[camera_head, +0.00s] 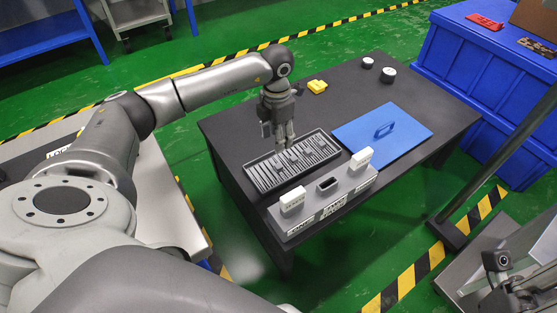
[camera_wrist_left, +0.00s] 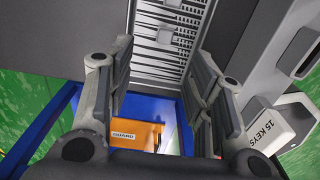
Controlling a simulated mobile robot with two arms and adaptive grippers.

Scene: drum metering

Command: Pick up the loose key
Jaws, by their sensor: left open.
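A dark tray (camera_head: 249,176) with rows of narrow pale pieces in its slots lies on the dark table (camera_head: 350,90). It also shows in the left wrist view (camera_wrist_left: 187,75), with small light square pieces over its rows. I cannot single out the loose key among these pieces. My left gripper (camera_head: 284,146) points down over the tray's far edge.
A grey block (camera_head: 330,206) with white pieces and a dark slot stands right in front of the tray. A blue panel (camera_head: 405,120) with a handle lies to the right. A yellow object (camera_head: 317,86) and two round pieces (camera_head: 388,75) are farther back. Blue crates (camera_head: 480,75) stand beyond.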

